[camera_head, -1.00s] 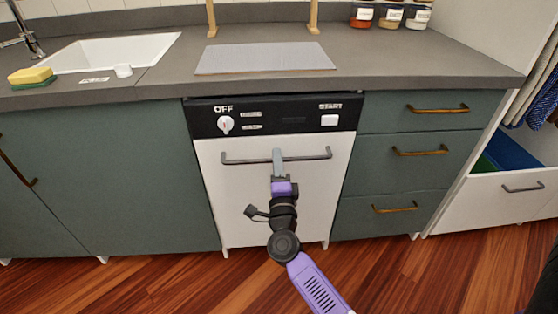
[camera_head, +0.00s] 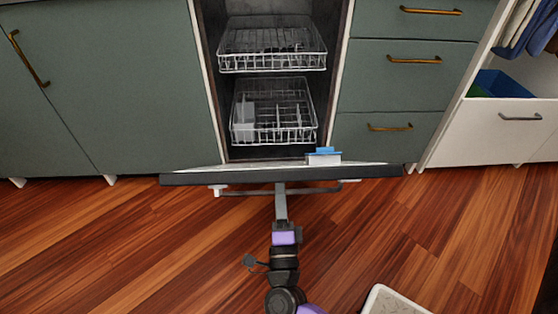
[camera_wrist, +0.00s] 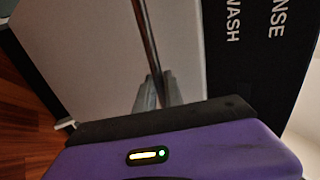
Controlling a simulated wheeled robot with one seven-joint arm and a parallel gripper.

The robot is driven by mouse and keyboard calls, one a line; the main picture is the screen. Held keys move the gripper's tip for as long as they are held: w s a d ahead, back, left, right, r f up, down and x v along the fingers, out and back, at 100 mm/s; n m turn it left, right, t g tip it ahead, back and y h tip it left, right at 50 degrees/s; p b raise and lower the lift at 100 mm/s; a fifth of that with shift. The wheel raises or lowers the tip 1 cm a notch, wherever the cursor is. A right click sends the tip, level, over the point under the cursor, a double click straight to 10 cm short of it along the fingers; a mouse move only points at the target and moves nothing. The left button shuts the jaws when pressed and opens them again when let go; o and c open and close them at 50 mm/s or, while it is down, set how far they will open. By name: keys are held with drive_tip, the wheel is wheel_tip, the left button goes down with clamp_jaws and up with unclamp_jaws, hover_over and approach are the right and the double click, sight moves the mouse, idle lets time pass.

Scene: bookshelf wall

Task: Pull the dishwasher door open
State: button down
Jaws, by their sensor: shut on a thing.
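The dishwasher door (camera_head: 192,172) is tilted far down and out in the head view, seen nearly along its top edge. Its handle bar (camera_head: 310,191) runs along its outer side. My gripper (camera_head: 281,190) is shut on the handle near its middle. In the wrist view my gripper's fingers (camera_wrist: 156,93) close around the dark handle bar (camera_wrist: 146,40), in front of the white door front (camera_wrist: 100,55) and the black control panel (camera_wrist: 262,60). The dishwasher's inside shows an upper rack (camera_head: 272,47) and a lower rack (camera_head: 275,115).
Green cabinets stand left (camera_head: 110,80) and drawers (camera_head: 400,90) right of the dishwasher. A white drawer unit (camera_head: 500,130) with a blue bin is farther right. A pale object (camera_head: 392,302) lies on the wooden floor at bottom right. Floor in front is otherwise clear.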

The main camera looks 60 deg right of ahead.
drive_tip(key=s+a+f+b, duration=0.1)
drive_tip(key=s+a+f, duration=0.1)
drive_tip(key=f, duration=0.5)
drive_tip(key=s+a+f+b, duration=0.1)
drive_tip(key=s+a+f, duration=0.1)
drive_tip(key=f, duration=0.6)
drive_tip(key=s+a+f+b, duration=0.1)
drive_tip(key=a+f, duration=0.3)
drive_tip(key=f, duration=0.4)
drive_tip(key=shift+s+a+f, duration=0.15)
drive_tip(key=shift+s+a, duration=0.15)
drive_tip(key=shift+s, duration=0.55)
drive_tip(key=c, duration=1.5)
unclamp_jaws()
drive_tip(key=shift+o, duration=0.2)
drive_tip(key=shift+s+a, duration=0.1)
drive_tip(key=shift+a, duration=0.1)
drive_tip(key=shift+r, duration=0.2)
